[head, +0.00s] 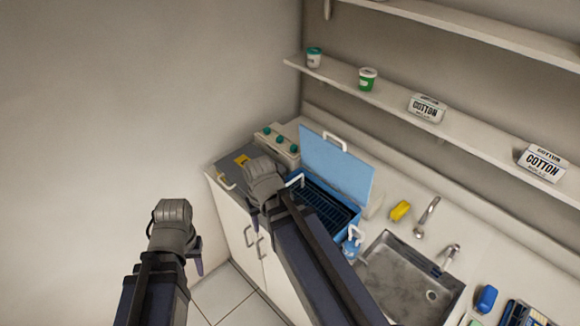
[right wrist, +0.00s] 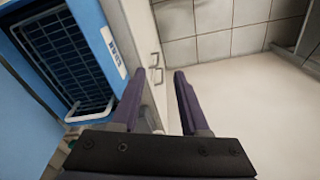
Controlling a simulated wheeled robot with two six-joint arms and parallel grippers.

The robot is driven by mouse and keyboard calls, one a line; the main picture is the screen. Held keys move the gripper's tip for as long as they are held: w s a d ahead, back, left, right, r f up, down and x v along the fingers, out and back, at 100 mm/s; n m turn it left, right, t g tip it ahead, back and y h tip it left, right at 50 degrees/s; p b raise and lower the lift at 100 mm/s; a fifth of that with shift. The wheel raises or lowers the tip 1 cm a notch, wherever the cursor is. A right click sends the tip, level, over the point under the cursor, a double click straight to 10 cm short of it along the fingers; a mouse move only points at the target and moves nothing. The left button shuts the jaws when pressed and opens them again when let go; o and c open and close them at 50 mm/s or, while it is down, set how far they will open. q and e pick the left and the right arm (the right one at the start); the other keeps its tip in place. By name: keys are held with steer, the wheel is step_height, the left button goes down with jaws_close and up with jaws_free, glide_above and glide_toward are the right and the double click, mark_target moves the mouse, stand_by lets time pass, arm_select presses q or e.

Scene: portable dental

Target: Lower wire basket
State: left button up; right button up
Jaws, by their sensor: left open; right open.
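The dark wire basket (head: 328,206) sits in a blue box (head: 352,229) whose light blue lid (head: 336,165) stands open at the back. White handles show at the basket's two ends. In the right wrist view the wire basket (right wrist: 66,58) and its white handle (right wrist: 88,108) are at the left. My right gripper (right wrist: 158,76) is open and empty, pointing past the box's side, with the handle left of its fingers. In the head view my right arm hides part of the box. My left gripper (head: 199,262) is open and empty, in front of the cabinet at lower left.
A sink (head: 408,277) with taps and a yellow item (head: 400,211) lie right of the box. A unit with green knobs (head: 279,143) stands behind left. A shelf (head: 390,108) with cups and cotton boxes runs above. Free floor lies before the cabinet (head: 236,222).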

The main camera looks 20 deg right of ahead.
step_height(320, 180, up, 3)
steer(key=p, duration=0.1)
steer(key=m+t, duration=0.1)
steer(key=m, duration=1.3)
glide_toward(289, 183)
steer(key=shift+y, duration=0.4)
steer(key=f+b, duration=0.2)
steer(key=b, duration=0.1)
steer(key=f+b, duration=0.2)
steer(key=f, duration=0.1)
steer(key=w+f+b, duration=0.1)
steer(key=f+b, duration=0.2)
steer(key=shift+d+b, duration=0.1)
steer(key=shift+b, duration=0.2)
arm_select(q)
step_height(289, 183, down, 6)
arm_select(e)
steer(key=shift+r, duration=0.1)
arm_select(q)
steer(key=shift+f, duration=0.1)
arm_select(e)
steer(key=shift+c, duration=0.2)
jaws_close()
